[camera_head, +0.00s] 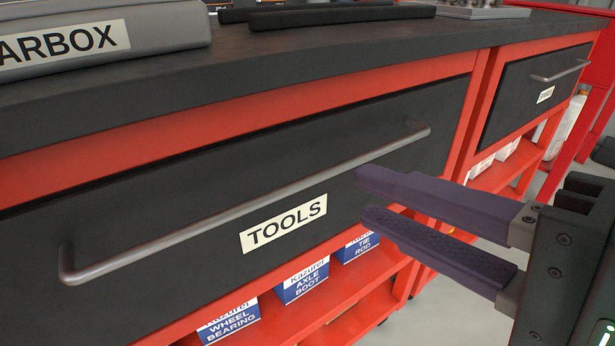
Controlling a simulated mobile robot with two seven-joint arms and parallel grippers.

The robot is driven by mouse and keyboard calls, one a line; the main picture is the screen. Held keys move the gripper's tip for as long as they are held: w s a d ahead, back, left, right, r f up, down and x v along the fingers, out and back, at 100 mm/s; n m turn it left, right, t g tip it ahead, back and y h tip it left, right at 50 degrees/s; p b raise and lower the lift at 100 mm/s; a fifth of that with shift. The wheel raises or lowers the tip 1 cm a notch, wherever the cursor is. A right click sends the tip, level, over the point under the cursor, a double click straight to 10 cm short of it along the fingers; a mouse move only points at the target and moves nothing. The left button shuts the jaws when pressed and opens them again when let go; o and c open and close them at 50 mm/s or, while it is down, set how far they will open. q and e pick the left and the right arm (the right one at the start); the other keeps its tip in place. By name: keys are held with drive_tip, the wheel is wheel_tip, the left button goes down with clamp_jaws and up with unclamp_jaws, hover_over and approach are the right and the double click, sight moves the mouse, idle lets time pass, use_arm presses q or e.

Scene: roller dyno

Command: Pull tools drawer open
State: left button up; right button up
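The tools drawer (330,195) has a dark front with a white TOOLS label (284,223) and sits in a red workbench. Its long grey bar handle (240,208) runs across the front, from lower left to upper right. The drawer front looks flush with the red frame. My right gripper (362,197) comes in from the right with its two purple fingers apart and nothing between them. Its fingertips are in front of the drawer, right of the label and below the right part of the handle. I cannot tell the exact gap to the handle. My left gripper is not in view.
A second dark drawer (520,95) with its own handle (560,71) is at the right. Labelled boxes (302,280) stand on the red shelf below. A grey case (165,28) marked ARBOX and black bars (340,16) lie on the dark worktop (300,55).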

sight(309, 185)
use_arm(q)
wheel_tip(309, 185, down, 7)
drive_tip(key=b, duration=0.4)
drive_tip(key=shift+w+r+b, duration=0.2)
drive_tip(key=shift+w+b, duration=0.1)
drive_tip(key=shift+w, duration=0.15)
use_arm(e)
drive_tip(key=shift+m+t, duration=0.3)
drive_tip(key=shift+m, duration=0.1)
drive_tip(key=x, duration=0.3)
drive_tip(key=f+x, duration=0.1)
drive_tip(key=x, duration=0.3)
drive_tip(key=f+x, duration=0.1)
drive_tip(key=x, duration=0.3)
drive_tip(key=shift+w+d+f, duration=0.1)
drive_tip(key=shift+d+f, duration=0.1)
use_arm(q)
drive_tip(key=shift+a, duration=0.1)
use_arm(e)
clamp_jaws()
